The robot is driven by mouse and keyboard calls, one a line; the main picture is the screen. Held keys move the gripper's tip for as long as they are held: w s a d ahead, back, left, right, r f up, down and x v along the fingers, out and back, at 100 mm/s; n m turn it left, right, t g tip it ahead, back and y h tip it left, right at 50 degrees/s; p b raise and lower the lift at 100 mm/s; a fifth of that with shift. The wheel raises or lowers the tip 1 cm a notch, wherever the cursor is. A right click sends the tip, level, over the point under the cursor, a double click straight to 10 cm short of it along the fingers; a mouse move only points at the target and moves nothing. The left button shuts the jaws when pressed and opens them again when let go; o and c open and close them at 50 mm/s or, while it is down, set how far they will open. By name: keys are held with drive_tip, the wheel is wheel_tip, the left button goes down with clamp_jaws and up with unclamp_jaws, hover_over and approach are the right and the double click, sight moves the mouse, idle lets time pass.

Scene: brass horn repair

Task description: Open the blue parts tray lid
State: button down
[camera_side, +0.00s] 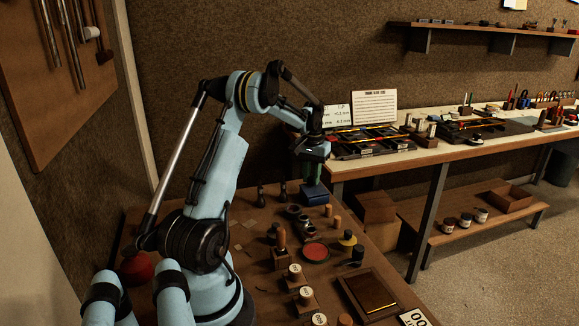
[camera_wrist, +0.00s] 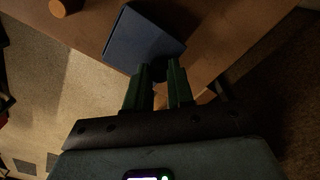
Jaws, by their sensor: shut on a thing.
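The blue parts tray (camera_side: 314,196) sits near the far edge of the brown bench in the side view. In the wrist view its flat blue lid (camera_wrist: 142,36) shows at the top, turned at an angle. My gripper (camera_side: 311,178) points down at the tray from above. In the wrist view the green fingers of my gripper (camera_wrist: 160,76) close on a small dark round knob (camera_wrist: 158,70) at the near edge of the lid. The fingers hide most of the knob. I cannot tell whether the lid is raised at all, and the inside of the tray does not show.
Small dark and wooden pieces stand on the bench left of and in front of the tray. A red round pad (camera_side: 315,252) and a wooden framed tray (camera_side: 369,294) lie nearer. A white-topped table (camera_side: 400,160) stands close behind on the right.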

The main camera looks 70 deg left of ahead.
drive_tip(key=a, duration=0.5)
drive_tip(key=shift+a, duration=0.35)
drive_tip(key=c, duration=1)
unclamp_jaws()
drive_tip(key=shift+r, duration=0.1)
wheel_tip(320, 180, up, 12)
drive_tip(key=shift+f, duration=0.1)
